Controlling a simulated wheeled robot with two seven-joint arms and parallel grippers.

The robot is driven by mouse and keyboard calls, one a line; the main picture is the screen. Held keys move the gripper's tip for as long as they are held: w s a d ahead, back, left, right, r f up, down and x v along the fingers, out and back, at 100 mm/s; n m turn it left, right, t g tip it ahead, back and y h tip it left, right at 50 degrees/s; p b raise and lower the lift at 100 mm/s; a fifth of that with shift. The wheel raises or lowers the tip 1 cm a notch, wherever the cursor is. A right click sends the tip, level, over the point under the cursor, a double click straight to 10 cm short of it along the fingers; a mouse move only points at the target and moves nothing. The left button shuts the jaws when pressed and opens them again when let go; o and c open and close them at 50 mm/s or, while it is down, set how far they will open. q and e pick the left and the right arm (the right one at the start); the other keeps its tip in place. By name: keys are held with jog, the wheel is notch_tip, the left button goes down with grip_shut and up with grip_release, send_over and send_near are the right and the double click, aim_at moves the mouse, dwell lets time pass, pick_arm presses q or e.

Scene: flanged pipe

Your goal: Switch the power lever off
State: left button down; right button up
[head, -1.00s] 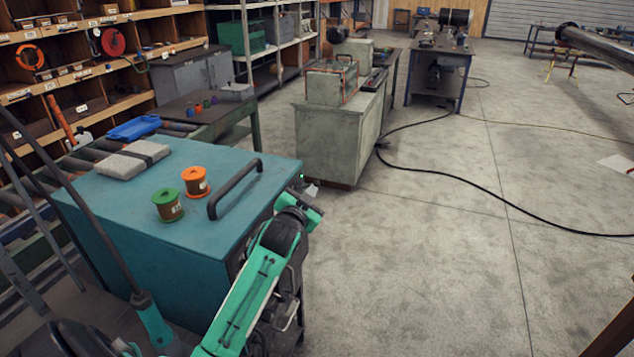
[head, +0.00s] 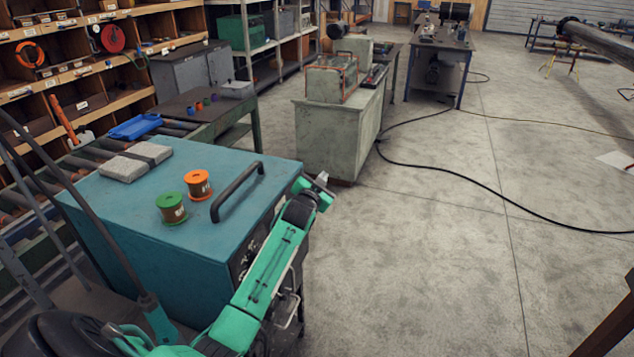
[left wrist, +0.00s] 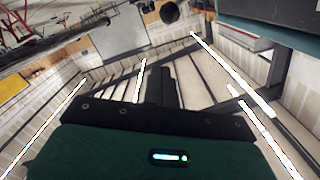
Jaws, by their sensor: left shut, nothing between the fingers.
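A teal cabinet (head: 125,205) with a black bar handle (head: 238,190) on top stands at the left of the head view. Its front face is seen edge-on and is partly hidden by my left arm. I cannot make out the power lever in either view. My left gripper (head: 321,180) is beside the cabinet's far right top corner, small and partly hidden by its own wrist. In the left wrist view, its dark fingers (left wrist: 161,86) are together with nothing between them, against a background of ceiling and walls. My right gripper is not in view.
An orange spool (head: 198,184), a green spool (head: 171,208) and grey blocks (head: 122,168) sit on the cabinet. A pale green bench (head: 325,140) stands beyond it. Open concrete floor lies to the right, crossed by a black cable (head: 470,185).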

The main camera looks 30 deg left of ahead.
pick_arm(q)
jog(key=f, duration=0.1)
jog(key=a+f+p, duration=0.1)
jog(key=a+f, duration=0.1)
jog(key=shift+w+f, duration=0.25)
jog(key=shift+f, duration=0.1)
jog(key=shift+d+f+m, duration=0.15)
jog(key=shift+f+m, duration=0.05)
jog(key=shift+m, duration=0.1)
jog(key=shift+f, duration=0.1)
